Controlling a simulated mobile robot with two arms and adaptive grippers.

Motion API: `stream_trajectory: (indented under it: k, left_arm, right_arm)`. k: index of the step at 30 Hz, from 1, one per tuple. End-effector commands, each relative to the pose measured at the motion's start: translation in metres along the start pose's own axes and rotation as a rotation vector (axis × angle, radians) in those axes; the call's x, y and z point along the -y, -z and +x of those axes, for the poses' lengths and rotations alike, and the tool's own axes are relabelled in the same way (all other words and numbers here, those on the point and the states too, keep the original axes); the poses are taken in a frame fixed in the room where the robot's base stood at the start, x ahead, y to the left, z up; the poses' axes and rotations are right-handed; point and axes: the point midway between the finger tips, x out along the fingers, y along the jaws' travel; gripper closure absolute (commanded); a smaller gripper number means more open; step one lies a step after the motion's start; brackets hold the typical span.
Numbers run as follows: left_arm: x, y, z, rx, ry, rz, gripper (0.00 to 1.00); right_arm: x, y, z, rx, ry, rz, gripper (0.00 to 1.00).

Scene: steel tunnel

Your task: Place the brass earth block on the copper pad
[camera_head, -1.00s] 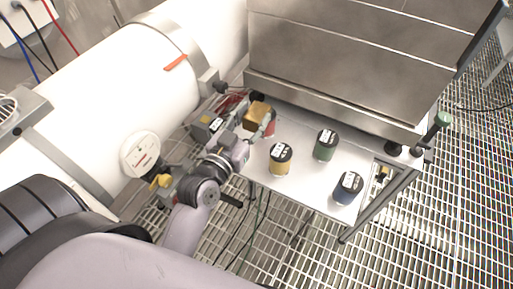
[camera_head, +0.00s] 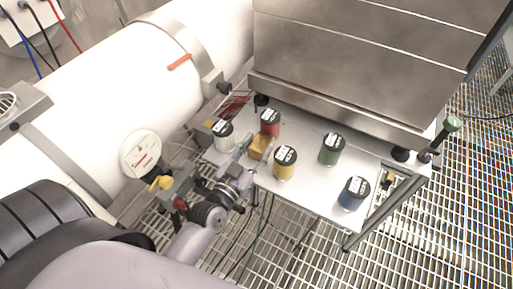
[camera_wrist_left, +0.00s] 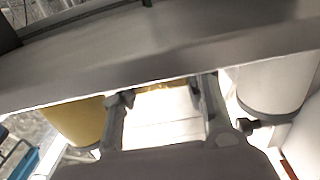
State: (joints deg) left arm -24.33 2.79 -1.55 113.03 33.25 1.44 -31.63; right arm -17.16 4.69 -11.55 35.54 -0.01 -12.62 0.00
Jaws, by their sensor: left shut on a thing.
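The brass earth block (camera_head: 261,147) is a small gold-coloured block over the white tabletop, between the red and yellow canisters. My left gripper (camera_head: 250,147) reaches in from the lower left and is shut on the block. In the left wrist view, the two fingers (camera_wrist_left: 164,98) stand on either side of a thin brass strip of the block (camera_wrist_left: 165,85). I cannot tell whether the block touches the surface below. I cannot make out the copper pad. My right gripper is not in view.
A white canister (camera_head: 222,135), a red one (camera_head: 269,122), a yellow one (camera_head: 285,163), a green one (camera_head: 332,150) and a blue one (camera_head: 353,193) stand on the table (camera_head: 312,190). A large steel cabinet (camera_head: 370,60) stands behind. A white pipe (camera_head: 100,95) runs along the left.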

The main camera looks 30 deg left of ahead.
Motion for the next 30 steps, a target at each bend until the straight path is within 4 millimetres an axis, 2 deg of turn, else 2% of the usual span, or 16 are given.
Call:
stream_trajectory:
  k: [4,5,12,14,24,30]
  left_arm:
    - [0.0,-0.002,0.001,-0.004,0.001,0.001,1.0]
    - [0.0,-0.003,0.0,0.0,0.0,0.001,0.58]
    - [0.0,-0.003,0.0,0.0,0.0,0.001,0.42]
    - [0.0,-0.003,0.0,0.0,0.0,0.001,0.39]
    - [0.0,0.003,0.0,-0.001,0.0,-0.001,0.39]
    - [0.0,-0.002,-0.031,0.005,-0.001,0.002,0.39]
  right_arm:
    - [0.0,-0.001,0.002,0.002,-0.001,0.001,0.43]
    - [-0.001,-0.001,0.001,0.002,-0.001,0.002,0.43]
    - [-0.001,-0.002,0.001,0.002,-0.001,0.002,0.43]
    - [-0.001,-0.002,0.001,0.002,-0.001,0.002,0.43]
    - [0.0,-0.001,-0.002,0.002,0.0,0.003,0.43]
    - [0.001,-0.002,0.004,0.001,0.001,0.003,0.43]
